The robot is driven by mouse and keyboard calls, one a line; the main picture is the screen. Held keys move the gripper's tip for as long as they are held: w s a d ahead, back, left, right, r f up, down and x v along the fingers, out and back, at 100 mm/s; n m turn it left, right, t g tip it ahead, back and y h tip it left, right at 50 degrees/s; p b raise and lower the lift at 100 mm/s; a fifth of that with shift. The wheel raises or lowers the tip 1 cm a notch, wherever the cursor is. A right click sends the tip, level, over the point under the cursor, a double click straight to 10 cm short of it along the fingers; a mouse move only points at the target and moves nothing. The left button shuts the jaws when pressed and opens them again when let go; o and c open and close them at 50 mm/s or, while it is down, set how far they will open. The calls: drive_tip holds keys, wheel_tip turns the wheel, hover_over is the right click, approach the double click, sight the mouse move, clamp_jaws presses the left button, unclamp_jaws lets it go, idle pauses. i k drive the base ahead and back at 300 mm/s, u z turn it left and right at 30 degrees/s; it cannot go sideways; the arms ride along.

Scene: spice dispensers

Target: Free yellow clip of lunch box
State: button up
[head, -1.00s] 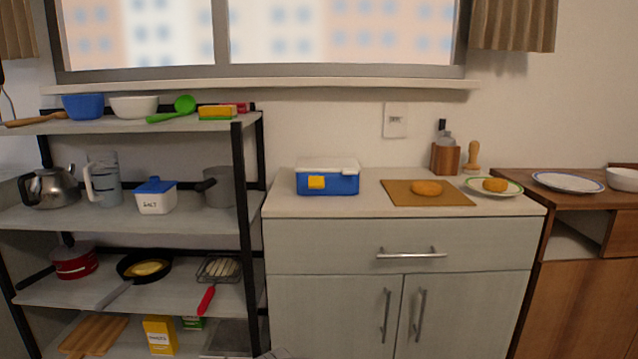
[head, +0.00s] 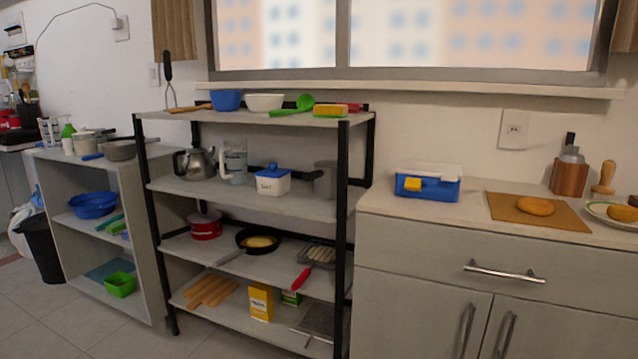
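The lunch box (head: 440,190) is blue with a white lid. It stands upright on the left part of the counter top, close to the wall. Its yellow clip (head: 413,184) is on the front face, left of centre, just below the lid. The lid looks closed, and the clip lies flat against the front. Whether the clip is latched is too small to tell. My gripper is not in this view.
The counter (head: 470,208) holds a brown board (head: 510,218) with a bread roll right of the box. A black-framed shelf (head: 343,190) with kitchenware stands directly left of the counter. Open floor (head: 50,310) shows at the lower left.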

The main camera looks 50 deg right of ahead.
sight(413, 185)
drive_tip(key=u, duration=0.7)
drive_tip(key=k, duration=0.8)
drive_tip(key=z, duration=0.85)
